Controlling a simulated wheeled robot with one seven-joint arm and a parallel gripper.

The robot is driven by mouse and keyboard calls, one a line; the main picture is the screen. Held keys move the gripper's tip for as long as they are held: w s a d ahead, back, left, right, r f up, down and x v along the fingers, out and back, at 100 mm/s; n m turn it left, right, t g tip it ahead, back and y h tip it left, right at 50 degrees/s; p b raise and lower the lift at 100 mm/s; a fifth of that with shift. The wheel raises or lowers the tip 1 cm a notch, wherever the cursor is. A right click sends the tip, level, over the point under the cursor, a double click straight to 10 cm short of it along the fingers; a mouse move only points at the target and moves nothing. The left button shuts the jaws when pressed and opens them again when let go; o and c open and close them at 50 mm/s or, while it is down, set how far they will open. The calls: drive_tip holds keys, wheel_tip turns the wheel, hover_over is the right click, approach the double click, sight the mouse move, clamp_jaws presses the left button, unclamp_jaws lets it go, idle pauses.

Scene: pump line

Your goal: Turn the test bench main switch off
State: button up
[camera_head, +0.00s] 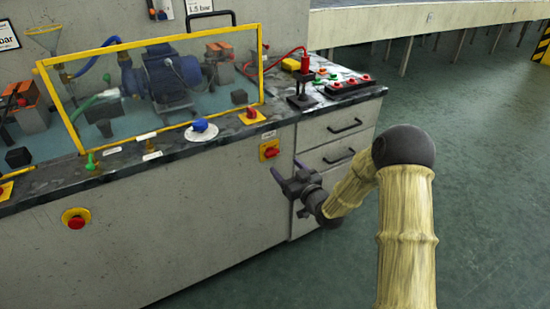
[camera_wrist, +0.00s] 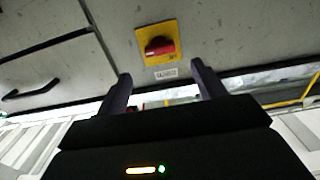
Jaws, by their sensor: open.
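The main switch is a red rotary handle on a yellow plate (camera_head: 269,150) on the bench's grey front panel, left of the drawers. It also shows in the wrist view as a red handle (camera_wrist: 159,46) on a yellow plate, with a small label beside it. In the wrist view the handle lies roughly across the picture. My gripper (camera_head: 287,173) is just below and right of the switch in the head view. Its two fingers (camera_wrist: 160,84) are spread with nothing between them, and the switch appears beyond the fingertips, apart from them.
A red emergency button (camera_head: 76,219) sits on the panel at left. On the bench top (camera_head: 172,152) are a blue knob (camera_head: 200,125), another red-yellow switch (camera_head: 250,115) and a yellow-framed guard (camera_head: 262,62). Drawer handles (camera_head: 344,126) stick out at right. The floor at right is clear.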

sight(274, 155)
drive_tip(key=b+x, duration=0.1)
drive_tip(key=x, duration=0.7)
drive_tip(key=c, duration=1)
